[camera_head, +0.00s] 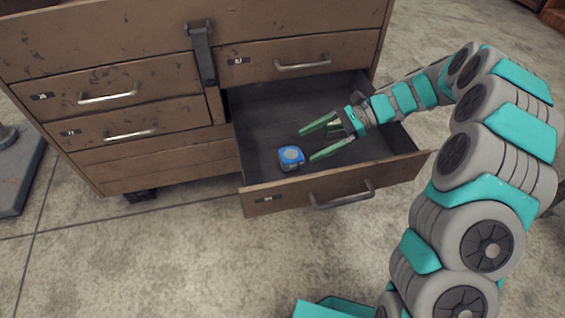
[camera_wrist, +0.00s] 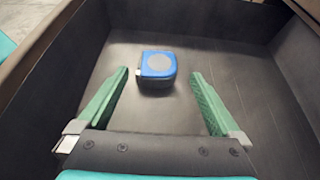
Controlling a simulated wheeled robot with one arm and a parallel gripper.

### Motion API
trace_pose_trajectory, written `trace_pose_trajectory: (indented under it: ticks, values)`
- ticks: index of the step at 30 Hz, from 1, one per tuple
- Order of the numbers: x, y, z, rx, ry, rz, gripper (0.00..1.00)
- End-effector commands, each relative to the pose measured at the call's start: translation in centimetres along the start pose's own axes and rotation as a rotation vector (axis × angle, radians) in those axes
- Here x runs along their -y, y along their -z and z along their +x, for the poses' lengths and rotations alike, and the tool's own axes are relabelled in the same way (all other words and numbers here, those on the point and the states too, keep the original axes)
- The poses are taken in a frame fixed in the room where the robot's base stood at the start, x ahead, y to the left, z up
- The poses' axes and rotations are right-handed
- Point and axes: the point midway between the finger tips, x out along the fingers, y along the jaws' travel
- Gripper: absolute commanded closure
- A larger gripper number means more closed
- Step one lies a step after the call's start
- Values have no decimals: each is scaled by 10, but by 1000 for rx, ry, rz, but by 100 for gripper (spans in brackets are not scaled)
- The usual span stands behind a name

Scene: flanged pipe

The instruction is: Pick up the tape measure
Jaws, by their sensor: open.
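The tape measure (camera_head: 291,158) is blue with a grey round face and lies on the floor of an open drawer, near its front left corner. My gripper (camera_head: 306,145) is open and empty, reaching into the drawer from the right, its green fingers pointing toward the tape measure. In the wrist view the tape measure (camera_wrist: 158,68) sits ahead of my gripper (camera_wrist: 160,75), roughly centred between the lines of the two fingers. Neither finger visibly touches it.
The open drawer (camera_head: 345,188) has dark inner walls and a brown front panel with a metal handle. Its low walls surround the tape measure. The worn brown cabinet (camera_head: 150,60) with several closed drawers stands behind. The rest of the drawer floor is bare.

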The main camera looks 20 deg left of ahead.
Motion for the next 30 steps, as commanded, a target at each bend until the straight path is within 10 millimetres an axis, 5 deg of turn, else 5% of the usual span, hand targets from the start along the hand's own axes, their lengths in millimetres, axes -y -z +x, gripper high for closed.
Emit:
trace_pose_trajectory:
  ticks: [18,26,30]
  values:
    - [-4,1,69,2,-5,0,0]
    - [-3,1,72,0,-2,-1,0]
    - [-3,1,71,-1,-2,-1,16]
